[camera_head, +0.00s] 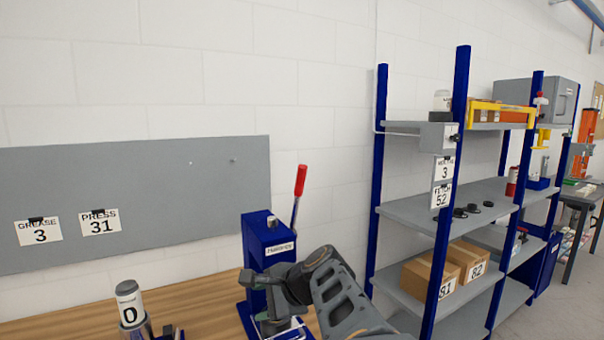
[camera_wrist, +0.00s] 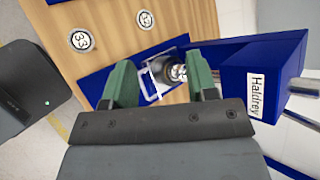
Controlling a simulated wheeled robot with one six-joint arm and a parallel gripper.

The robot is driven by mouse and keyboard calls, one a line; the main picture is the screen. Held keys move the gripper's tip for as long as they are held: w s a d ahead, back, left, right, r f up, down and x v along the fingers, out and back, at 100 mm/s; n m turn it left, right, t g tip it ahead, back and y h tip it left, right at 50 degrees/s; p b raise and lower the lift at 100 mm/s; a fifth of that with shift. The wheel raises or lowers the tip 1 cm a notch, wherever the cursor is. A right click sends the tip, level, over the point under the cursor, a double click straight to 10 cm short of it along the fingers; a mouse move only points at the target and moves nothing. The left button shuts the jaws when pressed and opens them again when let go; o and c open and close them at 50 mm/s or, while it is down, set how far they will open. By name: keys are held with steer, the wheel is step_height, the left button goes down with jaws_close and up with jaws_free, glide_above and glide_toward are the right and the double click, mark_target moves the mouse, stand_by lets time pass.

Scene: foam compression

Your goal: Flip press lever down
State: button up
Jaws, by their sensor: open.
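The blue press (camera_head: 268,240), labelled Haldrey, stands on the wooden bench. Its lever (camera_head: 299,182) has a red grip and points up, tilted slightly right at the top. My gripper (camera_head: 262,284) is in front of the press, below the red grip and apart from it. In the wrist view my gripper (camera_wrist: 161,84) shows two green fingers spread apart with nothing held between them. Beyond them are a metal cylinder (camera_wrist: 177,70) and a clear guard on the press base. The press body (camera_wrist: 262,80) is at the right. My arm hides part of the press's lower front in the head view.
A white container marked 0 (camera_head: 129,302) stands on the bench at left. A grey board (camera_head: 130,190) with GREASE 3 and PRESS 31 cards is on the wall. A blue-post shelf (camera_head: 440,215) with boxes stands close on the right. Space around the red grip looks clear.

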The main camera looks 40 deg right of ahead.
steer(key=w+d+r+m+t+h+p, duration=0.1)
steer(key=w+d+r+m+t+p, duration=0.1)
steer(key=d+r+m+t, duration=0.5)
steer(key=m+t+h+p, duration=0.2)
steer(key=m+h, duration=0.1)
steer(key=m, duration=0.5)
glide_toward(303, 183)
steer(key=shift+m, duration=0.3)
steer(key=w+p, duration=0.3)
steer(key=w, duration=0.7)
steer(key=shift+a, duration=0.1)
steer(key=shift+w+p, duration=0.4)
steer(key=shift+w, duration=0.3)
steer(key=shift+c, duration=0.3)
jaws_close()
steer(key=shift+f, duration=0.1)
